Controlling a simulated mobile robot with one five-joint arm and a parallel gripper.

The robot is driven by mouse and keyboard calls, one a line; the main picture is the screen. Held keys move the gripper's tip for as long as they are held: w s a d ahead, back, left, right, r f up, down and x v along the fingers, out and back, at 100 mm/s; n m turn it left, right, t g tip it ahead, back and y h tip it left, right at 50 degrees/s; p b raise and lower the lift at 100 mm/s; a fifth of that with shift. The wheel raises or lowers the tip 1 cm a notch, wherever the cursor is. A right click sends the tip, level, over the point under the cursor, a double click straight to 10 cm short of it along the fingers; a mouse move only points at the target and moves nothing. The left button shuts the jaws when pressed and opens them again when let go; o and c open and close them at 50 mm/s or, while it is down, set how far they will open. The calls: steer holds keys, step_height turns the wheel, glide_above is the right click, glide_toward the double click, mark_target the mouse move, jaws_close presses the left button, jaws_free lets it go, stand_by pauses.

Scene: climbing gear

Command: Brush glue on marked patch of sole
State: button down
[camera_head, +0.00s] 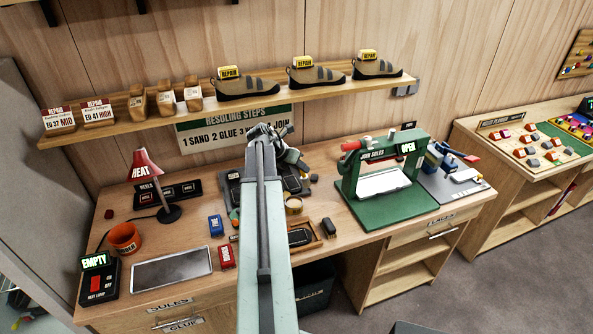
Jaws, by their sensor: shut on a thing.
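A small round tan pot (293,206) stands right of my arm, in front of the plate. I cannot tell whether it holds glue.
A green "JOIN SOLES" press (352,175) stands right. A wooden tray (316,241) lies beside my arm. Left are a red heat lamp (146,168), an orange cup (124,237) and a grey plate (172,269). A shelf (330,101) with shoes runs above. The bench's front right is clear.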

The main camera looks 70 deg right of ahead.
step_height(320, 180, down, 6)
steer(key=w+a+m+y+b, duration=0.2)
steer(key=m+b, duration=0.2)
steer(key=m, duration=0.3)
steer(key=shift+a+f, duration=0.2)
steer(key=shift+a, duration=0.2)
steer(key=shift+s+f+b, duration=0.1)
steer(key=shift+f+b, duration=0.4)
steer(key=shift+b, duration=0.2)
stand_by(1.6)
steer(key=shift+r, duration=0.1)
step_height(320, 180, up, 7)
steer(key=p, duration=0.7)
